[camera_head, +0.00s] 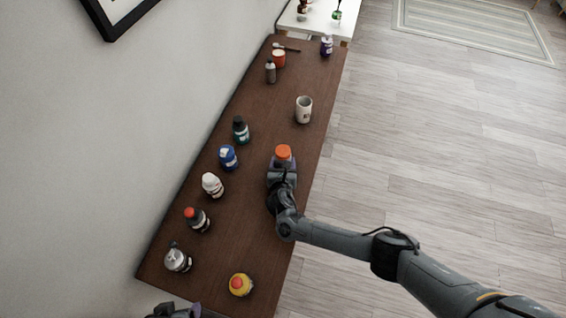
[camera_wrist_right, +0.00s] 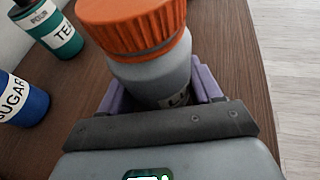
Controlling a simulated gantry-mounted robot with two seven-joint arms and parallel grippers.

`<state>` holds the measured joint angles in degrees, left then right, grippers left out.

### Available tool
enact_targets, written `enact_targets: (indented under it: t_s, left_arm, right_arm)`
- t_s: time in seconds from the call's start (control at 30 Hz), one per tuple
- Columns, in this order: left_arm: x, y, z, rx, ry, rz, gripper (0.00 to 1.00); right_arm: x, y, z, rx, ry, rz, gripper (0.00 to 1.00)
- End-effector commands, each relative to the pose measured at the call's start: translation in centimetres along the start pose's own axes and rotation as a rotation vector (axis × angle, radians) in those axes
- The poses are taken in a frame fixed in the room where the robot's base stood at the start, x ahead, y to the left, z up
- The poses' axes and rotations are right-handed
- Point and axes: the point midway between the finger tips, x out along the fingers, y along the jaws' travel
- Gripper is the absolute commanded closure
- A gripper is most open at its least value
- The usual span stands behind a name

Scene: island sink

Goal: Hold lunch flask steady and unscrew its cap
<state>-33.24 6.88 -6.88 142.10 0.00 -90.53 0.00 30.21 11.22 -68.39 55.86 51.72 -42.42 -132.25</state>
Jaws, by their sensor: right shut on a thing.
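The lunch flask (camera_wrist_right: 150,76) is a grey bottle with a ribbed orange cap (camera_wrist_right: 135,22) on top. In the head view its orange cap (camera_head: 283,152) shows near the right edge of the brown table. My right gripper (camera_wrist_right: 163,88) is shut on the flask body below the cap, with a purple finger on each side. The flask looks upright, and its lower body is hidden behind the gripper. My left gripper (camera_head: 176,311) is only partly in view at the bottom edge of the head view, away from the flask. Its fingers cannot be made out.
A blue sugar jar (camera_head: 229,158), a green tea jar (camera_head: 240,130), a white bottle (camera_head: 212,185) and a red-capped bottle (camera_head: 197,219) line the table's left side. A white cup (camera_head: 304,110) stands beyond the flask. A yellow container (camera_head: 241,285) stands at the near end.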

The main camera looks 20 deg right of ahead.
Motion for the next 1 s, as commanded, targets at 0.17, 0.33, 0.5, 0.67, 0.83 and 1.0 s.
enact_targets:
  t_s: [0.17,0.33,0.5,0.67,0.83,1.0]
  left_arm:
    - [-0.8,0.0,-0.2,0.0,0.0,0.0,0.23]
    - [-2.0,-0.1,-0.6,0.0,0.0,0.0,0.23]
    - [-3.7,-0.2,-1.2,0.0,0.001,-0.001,0.23]
    - [-4.9,-0.2,-1.6,0.0,0.001,0.0,0.23]
    - [-5.7,-0.2,-1.9,0.0,0.0,0.0,0.23]
    - [-6.2,-0.2,-2.0,0.0,0.0,0.0,0.23]
  right_arm:
    - [-0.6,0.0,1.5,0.002,-0.002,0.001,0.71]
    - [-1.6,0.0,4.2,0.004,-0.004,0.001,0.71]
    - [-4.0,-3.3,5.3,-0.001,-0.001,-0.001,0.71]
    - [-6.1,-6.0,6.5,0.001,-0.002,0.0,0.71]
    - [-7.8,-8.3,7.3,0.0,-0.001,0.0,0.71]
    - [-8.8,-9.6,7.8,0.001,-0.001,0.0,0.71]
